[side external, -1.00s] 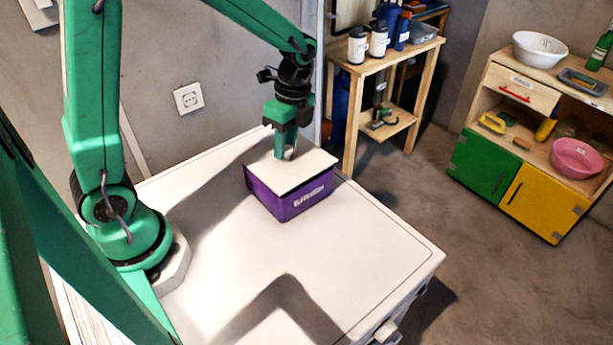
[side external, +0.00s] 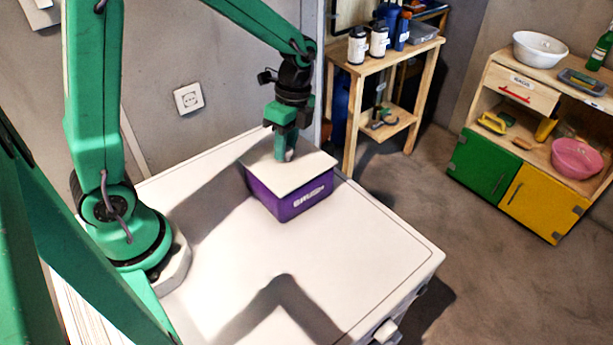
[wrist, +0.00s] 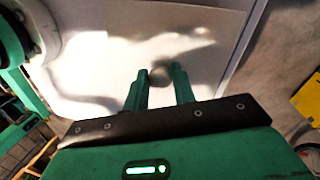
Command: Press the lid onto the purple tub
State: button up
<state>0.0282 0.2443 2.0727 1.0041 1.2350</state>
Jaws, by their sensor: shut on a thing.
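The purple tub (side external: 288,203) with white lettering stands upright on the white table near its far edge. The flat white lid (side external: 309,167) lies over its top and reaches slightly past the tub's left side. I cannot tell whether the lid sits flush all round. My gripper (side external: 287,156) points down over the lid's middle. Its fingers are shut on the lid's small round knob, which shows between the fingertips in the wrist view (wrist: 161,75). The fingers hide part of the knob in the side view. The purple tub does not show in the wrist view.
The white table (side external: 330,255) is clear in front of the tub. A wooden shelf (side external: 385,65) with bottles stands behind it. A wooden cabinet (side external: 483,165) with a white bowl (side external: 540,50) and a pink bowl (side external: 577,158) stands at the right, apart from the table.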

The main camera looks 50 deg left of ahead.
jog(key=shift+f, duration=0.1)
jog(key=o, duration=1.1)
jog(key=shift+c, duration=0.2)
jog(key=shift+o, duration=0.4)
jog(key=o, duration=0.4)
jog(key=shift+r, duration=0.25)
jog(key=shift+r, duration=3.3)
